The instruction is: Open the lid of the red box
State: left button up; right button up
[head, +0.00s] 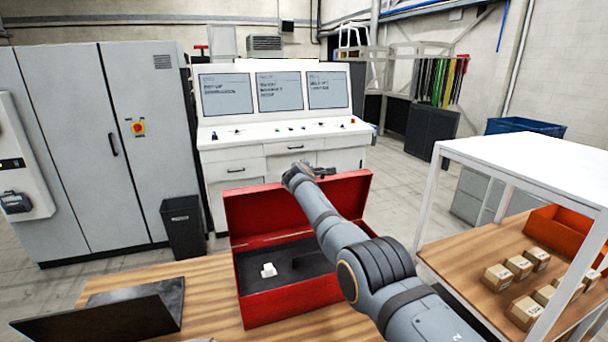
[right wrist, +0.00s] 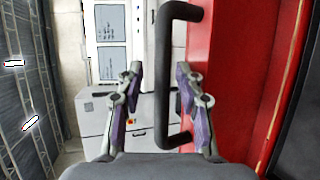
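The red box (head: 293,304) stands on the wooden table, its dark interior in view. Its red lid (head: 262,212) is raised at the back, inner face towards me, and it fills the right part of the right wrist view (right wrist: 203,45). My right arm reaches across the box. My right gripper (head: 325,172) is at the lid's top edge. In the right wrist view its fingers (right wrist: 158,85) are apart, with the lid's black handle (right wrist: 163,80) between them. I cannot tell whether they touch it. My left gripper is out of view.
A small white object (head: 268,270) lies inside the box. A dark panel (head: 100,318) is on the table at left. A white-framed shelf (head: 530,158) with several small cartons (head: 497,277) stands at right. A control desk (head: 285,130) is behind the box.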

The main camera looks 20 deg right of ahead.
jog(key=shift+s+a+r, duration=0.1)
jog(key=shift+s+a, duration=0.15)
jog(key=shift+s, duration=0.45)
jog(key=s+a, duration=0.4)
jog(key=s, duration=0.9)
jog(key=shift+a+r, duration=0.2)
jog(key=shift+r, duration=0.2)
jog(key=shift+w, duration=0.1)
